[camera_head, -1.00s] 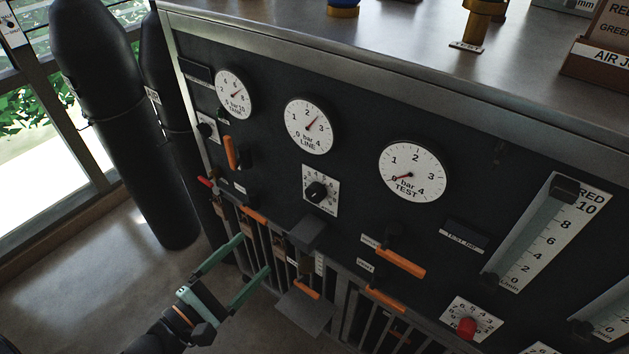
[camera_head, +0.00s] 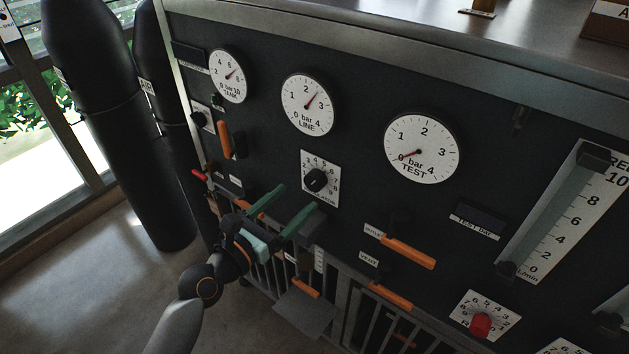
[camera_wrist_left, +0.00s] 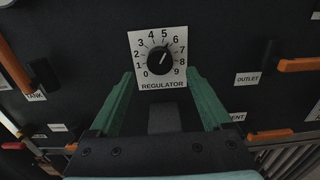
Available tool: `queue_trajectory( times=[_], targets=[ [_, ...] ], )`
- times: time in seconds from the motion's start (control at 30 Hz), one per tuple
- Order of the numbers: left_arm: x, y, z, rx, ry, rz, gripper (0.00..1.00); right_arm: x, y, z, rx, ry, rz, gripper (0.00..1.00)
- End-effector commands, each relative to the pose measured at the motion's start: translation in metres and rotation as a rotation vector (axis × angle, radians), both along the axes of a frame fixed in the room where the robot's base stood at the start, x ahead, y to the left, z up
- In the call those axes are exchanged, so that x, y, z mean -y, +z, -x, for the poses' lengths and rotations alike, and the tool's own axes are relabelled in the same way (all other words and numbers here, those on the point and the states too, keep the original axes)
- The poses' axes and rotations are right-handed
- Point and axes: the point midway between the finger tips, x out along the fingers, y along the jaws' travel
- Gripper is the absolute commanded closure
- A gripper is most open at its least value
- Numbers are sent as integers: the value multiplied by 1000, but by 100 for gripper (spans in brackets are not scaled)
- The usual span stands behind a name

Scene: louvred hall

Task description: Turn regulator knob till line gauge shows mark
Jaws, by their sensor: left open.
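The black regulator knob (camera_head: 317,180) sits on a white dial plate numbered 0 to 9. In the left wrist view the knob (camera_wrist_left: 159,61) has its white pointer tilted up and right, around 5 to 6. The line gauge (camera_head: 308,105) is above the knob; its red needle points between 2 and 3 bar. I cannot make out a separate mark on it. My left gripper (camera_head: 297,198) is open and empty, its green fingers just below and in front of the knob. In the wrist view the fingertips (camera_wrist_left: 160,76) flank the plate's lower part. My right gripper is not in view.
The tank gauge (camera_head: 228,75) and test gauge (camera_head: 422,148) flank the line gauge. Orange lever handles (camera_head: 408,252) stick out beside the knob area. A grey block (camera_head: 312,229) juts out below the dial plate. A red knob (camera_head: 481,325) is at lower right.

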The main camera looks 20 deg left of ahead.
Motion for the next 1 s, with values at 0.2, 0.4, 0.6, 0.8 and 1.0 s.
queue_trajectory(
  times=[0.2, 0.4, 0.6, 0.8, 1.0],
  targets=[
    [11, -1, -30, 3, 1, -1, 18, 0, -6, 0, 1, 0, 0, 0],
    [19, -2, -53, 2, 0, 0, 18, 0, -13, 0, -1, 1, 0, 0],
    [20, 0, -55, 0, 1, -2, 18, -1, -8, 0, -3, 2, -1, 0],
    [22, 0, -60, -1, 1, -3, 18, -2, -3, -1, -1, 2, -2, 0],
    [22, -1, -60, 0, 1, -3, 23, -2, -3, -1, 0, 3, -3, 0]
  ],
)
